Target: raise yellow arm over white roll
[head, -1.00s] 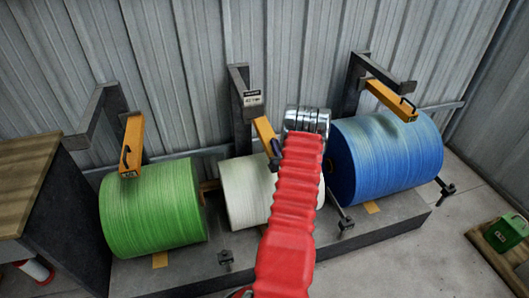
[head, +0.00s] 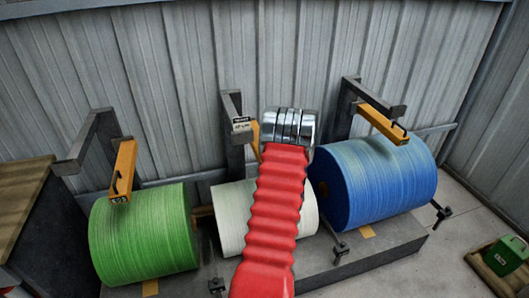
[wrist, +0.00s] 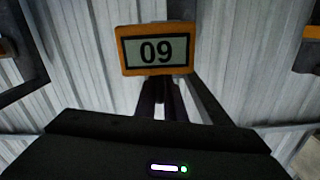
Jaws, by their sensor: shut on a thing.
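The white roll (head: 233,212) lies between the green and blue rolls in the head view, partly hidden behind my red-sleeved arm. The yellow arm (head: 254,138) over it hangs from a dark bracket; only a sliver shows beside my silver wrist. In the wrist view the yellow arm's end plate (wrist: 128,69), marked 09, faces the camera near the top centre. My gripper (wrist: 163,98) is shut on the yellow arm, just below that plate; its dark fingers blend with the handle area. In the head view the gripper is hidden behind my wrist.
A green roll (head: 143,235) with its own yellow arm (head: 123,170) is at left. A blue roll (head: 375,180) with another yellow arm (head: 382,124) is at right. A corrugated wall (head: 190,60) stands close behind. A green box (head: 506,256) sits at far right.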

